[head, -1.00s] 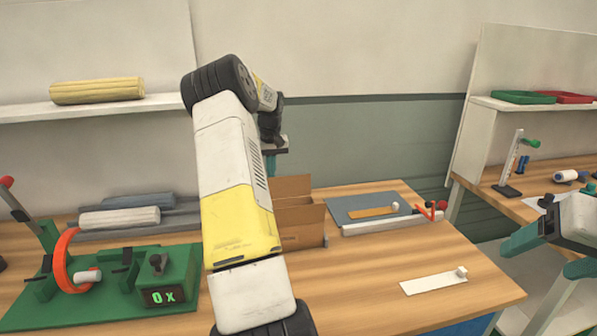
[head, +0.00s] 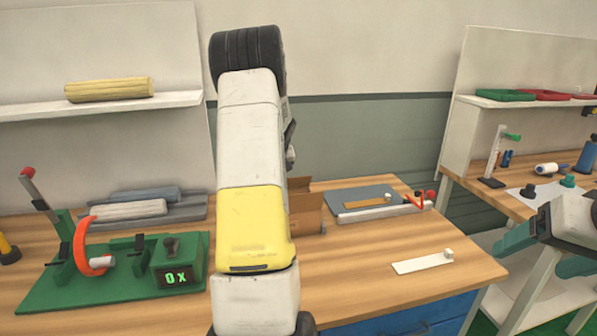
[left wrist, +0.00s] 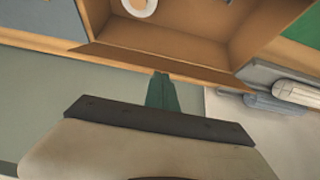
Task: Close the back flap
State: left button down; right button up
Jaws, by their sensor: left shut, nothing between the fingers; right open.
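The open cardboard box (head: 307,212) stands on the wooden bench, mostly hidden behind my left arm in the head view. In the left wrist view I look down into the box (left wrist: 185,32), where part of a white ring lies inside. Its back flap (left wrist: 205,75) runs along the near rim and sticks outward, not over the opening. My left gripper (left wrist: 162,90) is shut and empty, its tips at the outer edge of this flap; I cannot tell whether they touch. It is hidden in the head view. My right gripper (head: 537,254) is open and empty at the right.
A green fixture with a display (head: 182,272) is left of my left arm, with grey trays (head: 190,212) behind it. A blue-grey pad (head: 360,195) lies right of the box. A white strip (head: 422,263) lies nearer. The right front bench is otherwise clear.

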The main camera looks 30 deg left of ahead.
pick_arm(q)
jog(key=s+d+f, duration=0.4)
jog(key=f, duration=0.3)
jog(key=shift+s, duration=0.3)
dwell(0.3)
jog(key=shift+s+f, duration=0.15)
jog(key=shift+f, duration=0.25)
jog(key=shift+a, duration=0.1)
jog(key=w+v, duration=0.1)
jog(key=v, duration=0.7)
jog(key=shift+r, duration=0.25)
dwell(0.4)
